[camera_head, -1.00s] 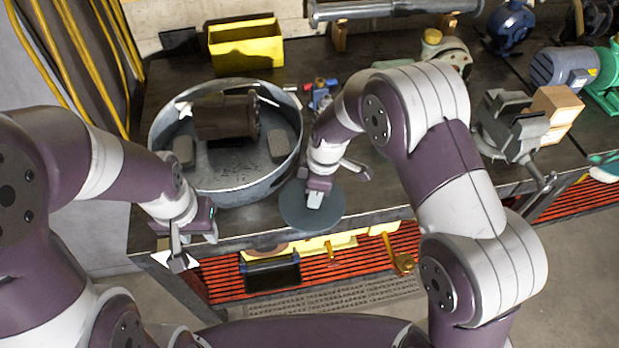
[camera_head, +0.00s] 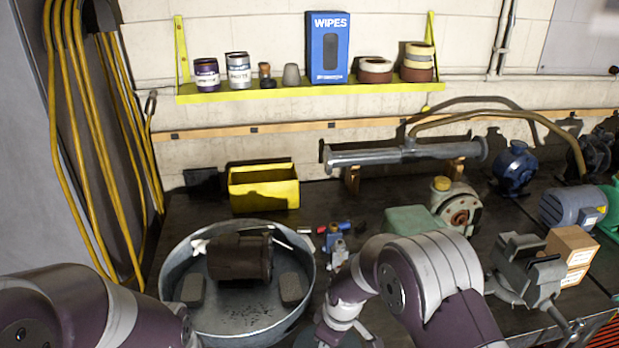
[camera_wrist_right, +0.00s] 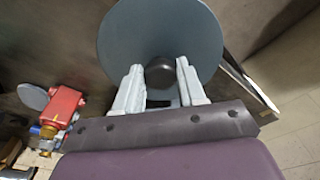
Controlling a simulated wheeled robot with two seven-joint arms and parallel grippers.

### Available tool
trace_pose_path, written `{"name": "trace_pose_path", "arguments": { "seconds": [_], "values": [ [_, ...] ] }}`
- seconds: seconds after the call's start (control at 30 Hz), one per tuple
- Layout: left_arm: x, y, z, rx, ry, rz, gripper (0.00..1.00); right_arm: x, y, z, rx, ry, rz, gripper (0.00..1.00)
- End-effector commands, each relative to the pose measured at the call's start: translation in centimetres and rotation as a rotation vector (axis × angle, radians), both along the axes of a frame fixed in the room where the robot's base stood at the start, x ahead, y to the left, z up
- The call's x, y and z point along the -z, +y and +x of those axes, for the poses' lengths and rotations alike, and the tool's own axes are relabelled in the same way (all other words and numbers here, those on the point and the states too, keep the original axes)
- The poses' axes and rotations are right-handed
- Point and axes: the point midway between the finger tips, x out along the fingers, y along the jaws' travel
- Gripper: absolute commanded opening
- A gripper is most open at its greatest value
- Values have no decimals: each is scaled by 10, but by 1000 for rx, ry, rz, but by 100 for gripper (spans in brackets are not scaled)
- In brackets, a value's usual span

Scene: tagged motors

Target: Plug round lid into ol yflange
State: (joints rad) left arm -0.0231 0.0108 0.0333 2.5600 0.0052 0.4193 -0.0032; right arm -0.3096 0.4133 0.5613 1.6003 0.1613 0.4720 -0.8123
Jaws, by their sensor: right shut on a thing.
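The round lid (camera_wrist_right: 205,30) is a flat grey-blue disc with a dark round knob (camera_wrist_right: 159,72) at its middle. In the right wrist view my right gripper (camera_wrist_right: 158,80) has its two pale fingers on either side of the knob, shut on it. A pale green pump (camera_head: 452,200) with a brownish round flange face (camera_head: 462,217) stands on the bench, right of centre; I cannot tell whether this is the oily flange. My left gripper is out of view.
A round metal tub (camera_head: 178,262) holding a dark motor (camera_head: 240,257) stands at left. A small red-and-blue fitting (camera_wrist_right: 65,106) lies beside the lid.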

Motion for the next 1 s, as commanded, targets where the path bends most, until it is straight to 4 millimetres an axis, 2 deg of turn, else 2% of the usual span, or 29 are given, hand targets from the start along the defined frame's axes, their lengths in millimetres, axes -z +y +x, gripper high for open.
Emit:
{"name": "trace_pose_path", "arguments": {
  "seconds": [0.2,0.33,0.5,0.6,1.0],
  "values": [
    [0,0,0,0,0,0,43,15,-54,8,613,-9,13,13],
    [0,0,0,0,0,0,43,25,-95,7,878,-11,18,13],
    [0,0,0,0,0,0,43,31,-129,1,958,1,4,13],
    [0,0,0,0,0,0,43,32,-138,1,981,2,3,13],
    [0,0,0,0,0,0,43,31,-139,1,982,2,3,13]
  ]
}}
